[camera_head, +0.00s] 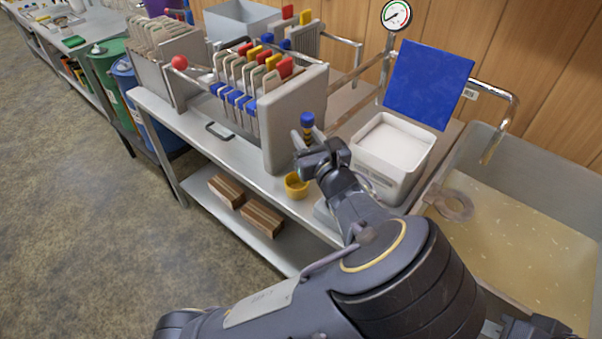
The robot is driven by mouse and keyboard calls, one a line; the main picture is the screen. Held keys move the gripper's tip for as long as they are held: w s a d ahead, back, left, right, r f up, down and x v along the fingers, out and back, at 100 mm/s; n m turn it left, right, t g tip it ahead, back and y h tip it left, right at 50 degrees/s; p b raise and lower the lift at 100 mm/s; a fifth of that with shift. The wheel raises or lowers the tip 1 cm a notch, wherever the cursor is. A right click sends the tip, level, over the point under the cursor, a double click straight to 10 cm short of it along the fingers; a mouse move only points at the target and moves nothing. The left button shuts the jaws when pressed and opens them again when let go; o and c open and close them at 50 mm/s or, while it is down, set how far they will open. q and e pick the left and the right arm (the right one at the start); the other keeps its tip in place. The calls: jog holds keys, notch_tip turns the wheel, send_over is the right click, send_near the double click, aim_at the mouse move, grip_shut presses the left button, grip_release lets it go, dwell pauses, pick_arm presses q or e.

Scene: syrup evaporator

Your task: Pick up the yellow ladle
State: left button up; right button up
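The yellow ladle shows as a small yellow bowl (296,186) at the front edge of the steel bench, just below and left of my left gripper (309,150). My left gripper is over the bench, close to the bowl in the picture. Its fingers are small and dark, and I cannot tell whether they are open or shut, or whether they touch the ladle. The gripper hides whatever lies between the bowl and a blue-topped piece with yellow bands (307,122) above it. A dark part at the bottom right edge may belong to my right arm; its fingers are not discernible.
A filter press (292,122) with coloured tabs stands left of the gripper. A white bucket (393,152) stands to the right, with a blue panel (428,84) behind it. A large pan of amber liquid (535,245) is further right. Wooden blocks (262,217) lie on the lower shelf.

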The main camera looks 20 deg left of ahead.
aim_at(310, 127)
pick_arm(q)
grip_shut()
jog(key=shift+r+p, duration=0.6)
notch_tip(310, 127, up, 2)
jog(key=shift+r+p, duration=0.2)
jog(key=shift+p, duration=0.95)
jog(key=s+d+r+p, duration=0.2)
jog(key=s+r+p, duration=0.2)
jog(key=s+p, duration=0.2)
jog(key=s+d+r+p, duration=0.2)
jog(key=s+r+p, duration=0.3)
jog(key=s+p, duration=0.2)
jog(key=shift+d+r, duration=0.2)
jog(key=shift+d, duration=0.15)
jog(key=shift+s, duration=0.1)
